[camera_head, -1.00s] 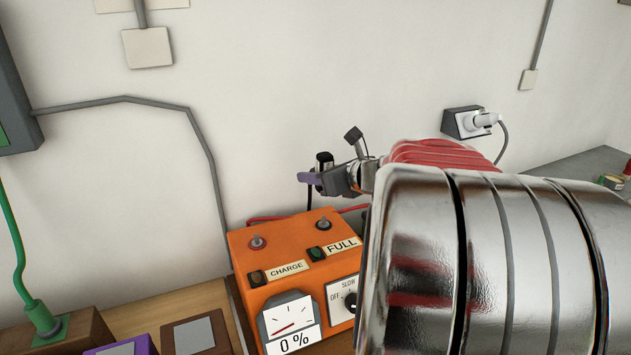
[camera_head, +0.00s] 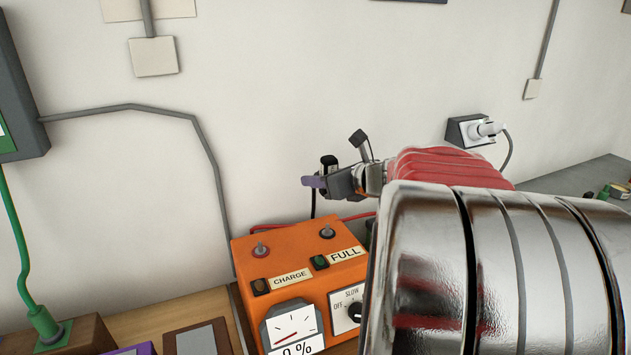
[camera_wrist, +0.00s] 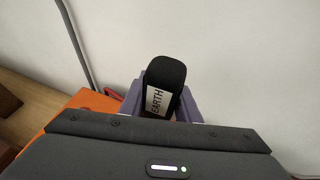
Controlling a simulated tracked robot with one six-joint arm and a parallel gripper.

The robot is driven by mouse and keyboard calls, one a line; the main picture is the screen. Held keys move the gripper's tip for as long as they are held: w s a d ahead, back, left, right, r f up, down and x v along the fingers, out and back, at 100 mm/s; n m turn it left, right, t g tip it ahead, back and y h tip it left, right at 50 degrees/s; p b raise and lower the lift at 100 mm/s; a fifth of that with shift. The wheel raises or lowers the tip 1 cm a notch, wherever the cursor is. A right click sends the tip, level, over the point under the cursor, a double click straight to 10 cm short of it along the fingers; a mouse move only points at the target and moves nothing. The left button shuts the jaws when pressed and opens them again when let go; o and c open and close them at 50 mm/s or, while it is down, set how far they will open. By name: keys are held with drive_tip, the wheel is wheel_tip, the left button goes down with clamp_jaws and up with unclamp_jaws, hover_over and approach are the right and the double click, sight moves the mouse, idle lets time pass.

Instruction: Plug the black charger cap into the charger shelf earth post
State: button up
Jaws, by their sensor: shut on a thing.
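The black charger cap (camera_head: 328,164) is held by my gripper (camera_head: 316,182), shut on it with purple fingertips. In the wrist view the cap (camera_wrist: 166,80) stands between the fingers and its white label reads "EARTH". A black cable hangs below the gripper in the head view. No label shows which is the earth post. The cap is above the charger top, clear of both posts.
My silver arm hides the charger's right side. A green plug (camera_head: 43,322) stands on a brown block at lower left. A wall socket (camera_head: 473,131) with a white plug is behind at right. A grey conduit (camera_head: 210,160) runs down the wall.

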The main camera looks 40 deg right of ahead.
sight(328, 164)
drive_tip(key=shift+r, duration=0.65)
drive_tip(key=shift+r, duration=0.35)
drive_tip(key=shift+r, duration=0.35)
drive_tip(key=shift+r, duration=0.35)
drive_tip(key=shift+r, duration=0.35)
drive_tip(key=shift+s, duration=0.1)
